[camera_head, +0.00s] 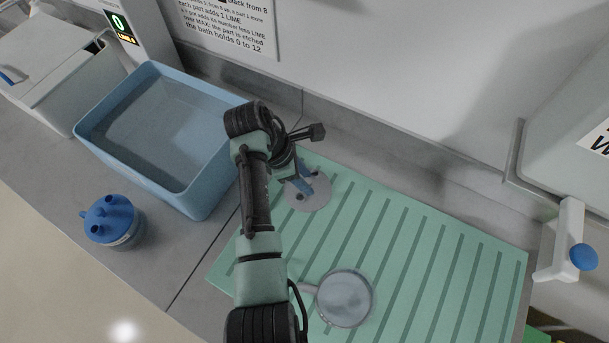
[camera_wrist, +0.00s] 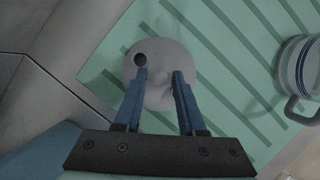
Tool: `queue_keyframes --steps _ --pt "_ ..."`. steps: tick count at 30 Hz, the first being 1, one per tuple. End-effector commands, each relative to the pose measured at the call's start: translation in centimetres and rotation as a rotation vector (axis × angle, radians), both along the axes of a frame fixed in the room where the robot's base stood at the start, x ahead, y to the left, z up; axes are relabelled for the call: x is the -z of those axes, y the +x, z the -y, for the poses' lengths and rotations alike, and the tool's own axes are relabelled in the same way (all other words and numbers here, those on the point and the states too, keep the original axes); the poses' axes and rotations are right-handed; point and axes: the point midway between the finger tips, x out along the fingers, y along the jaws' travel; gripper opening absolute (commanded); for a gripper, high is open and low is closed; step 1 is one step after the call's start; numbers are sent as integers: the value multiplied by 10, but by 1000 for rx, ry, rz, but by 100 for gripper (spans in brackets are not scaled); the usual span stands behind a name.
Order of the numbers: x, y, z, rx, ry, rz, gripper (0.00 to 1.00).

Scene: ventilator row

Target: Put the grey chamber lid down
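The grey chamber lid (camera_head: 306,194) is a flat round disc near the back left of the ribbed green mat (camera_head: 430,245). In the wrist view the lid (camera_wrist: 183,57) has a dark round spot near its far left edge and a raised grey middle part. My gripper (camera_head: 303,180) is over the lid, pointing down. In the wrist view the two blue fingers (camera_wrist: 160,75) stand a little apart, on either side of the raised part, and seem closed on it. The lid is over or on the mat; I cannot tell whether it touches.
A blue basin (camera_head: 205,200) with liquid stands left of the mat. A blue-topped jar (camera_head: 110,222) stands in front of it. A round vessel with a handle (camera_head: 345,298) is on the mat's front part. A white fixture with a blue knob (camera_head: 568,245) is at right. The mat's right half is clear.

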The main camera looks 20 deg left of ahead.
Motion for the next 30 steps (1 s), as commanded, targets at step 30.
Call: queue_keyframes --steps 30 --pt "-110 -18 -39 -1 1 -1 48"
